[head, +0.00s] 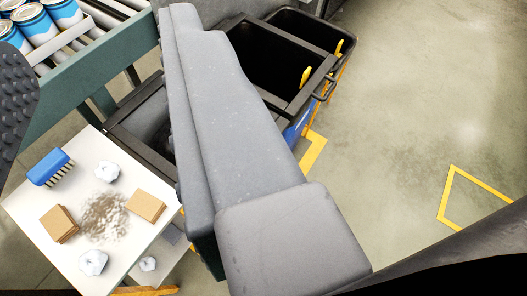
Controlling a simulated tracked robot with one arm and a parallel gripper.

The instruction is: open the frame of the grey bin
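Several dark open-topped bins stand in a row behind a large grey link of my arm. One bin (270,60) at the top middle has a dark frame (318,80) around its mouth, a yellow tab (305,77) and a handle on its right side. Another bin (322,35) stands behind it with a yellow tab. A dark frame (140,112) of a further bin shows left of my arm, which hides most of it. I cannot tell which one is the grey bin, nor whether its frame is raised. My gripper's fingertips do not show.
A white table (115,225) at the lower left holds a blue brush (50,167), cardboard pieces, crumpled white lumps and a brown smear. A roller conveyor (90,50) carries blue-and-white cans (35,25) at the upper left. The floor at the right is clear, with yellow markings (450,195).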

